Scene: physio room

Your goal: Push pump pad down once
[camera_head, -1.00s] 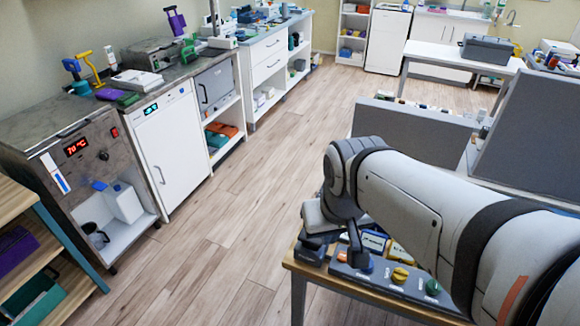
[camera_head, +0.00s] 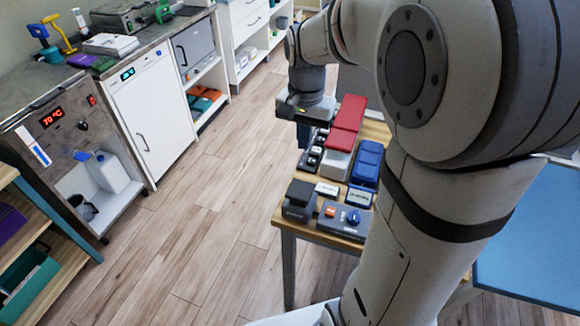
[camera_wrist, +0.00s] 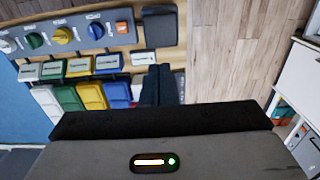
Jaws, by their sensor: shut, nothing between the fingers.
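A dark grey, square-topped block (camera_head: 299,199), which looks like the pump pad, stands at the near left corner of the wooden table (camera_head: 345,244). In the wrist view the dark grey pad (camera_wrist: 159,27) lies beyond my fingertips, beside a control panel with knobs. A white label plate (camera_wrist: 143,58) sits between the pad and my fingers in that view. My gripper (camera_wrist: 158,70) is shut and empty, with its dark fingers together. In the head view my gripper is over the table, farther back than the pad. I cannot see any contact with the pad.
The panel (camera_head: 345,219) with an orange button and a blue knob is right beside the pad. Coloured bins (camera_wrist: 90,95) and a red-topped block (camera_head: 347,122) are also on the table. Open wood floor (camera_head: 215,215) lies to the left, before a counter with cabinets.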

